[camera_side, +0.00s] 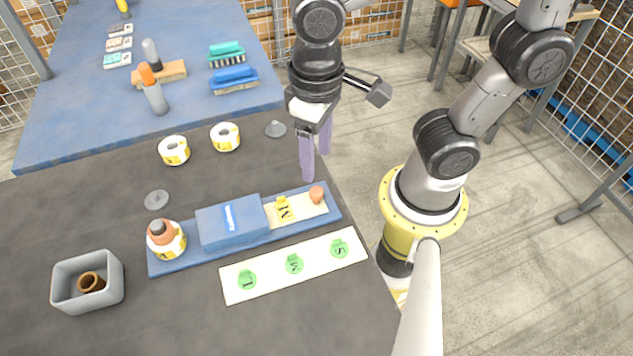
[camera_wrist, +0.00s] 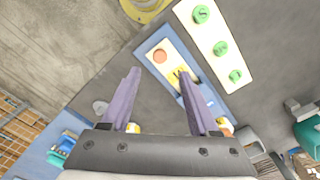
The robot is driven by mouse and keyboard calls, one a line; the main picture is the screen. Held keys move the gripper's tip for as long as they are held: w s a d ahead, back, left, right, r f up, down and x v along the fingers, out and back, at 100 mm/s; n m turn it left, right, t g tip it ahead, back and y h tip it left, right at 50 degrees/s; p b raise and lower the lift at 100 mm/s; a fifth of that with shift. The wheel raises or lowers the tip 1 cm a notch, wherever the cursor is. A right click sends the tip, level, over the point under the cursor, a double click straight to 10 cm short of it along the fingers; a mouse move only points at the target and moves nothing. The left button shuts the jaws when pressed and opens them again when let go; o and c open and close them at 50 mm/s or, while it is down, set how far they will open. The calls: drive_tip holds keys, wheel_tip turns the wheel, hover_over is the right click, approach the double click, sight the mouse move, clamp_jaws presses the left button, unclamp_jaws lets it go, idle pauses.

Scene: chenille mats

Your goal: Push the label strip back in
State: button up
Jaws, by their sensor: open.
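A cream label strip (camera_side: 299,210) sticks out of the right end of a blue housing (camera_side: 231,222) on a blue base (camera_side: 197,256). It bears a yellow tag marked M (camera_side: 284,208) and an orange knob (camera_side: 316,194) at its outer end. My gripper (camera_side: 315,167) is open and empty, fingers pointing down, behind the knob and apart from it. In the wrist view my gripper (camera_wrist: 150,72) shows both lilac fingers, with the knob (camera_wrist: 160,56) just beyond the fingertips. The right finger hides part of the strip and housing there.
A white card (camera_side: 268,281) with green L, M and S marks lies in front of the base. A tape roll with an orange-topped piece (camera_side: 165,238) stands at the base's left end. A grey bin (camera_side: 87,282) is far left; two tape rolls (camera_side: 225,137) lie behind.

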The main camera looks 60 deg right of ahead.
sight(316, 190)
wheel_tip(316, 190, down, 8)
idle(0.4)
clamp_jaws()
drive_tip(key=shift+w, duration=0.1)
idle(1.2)
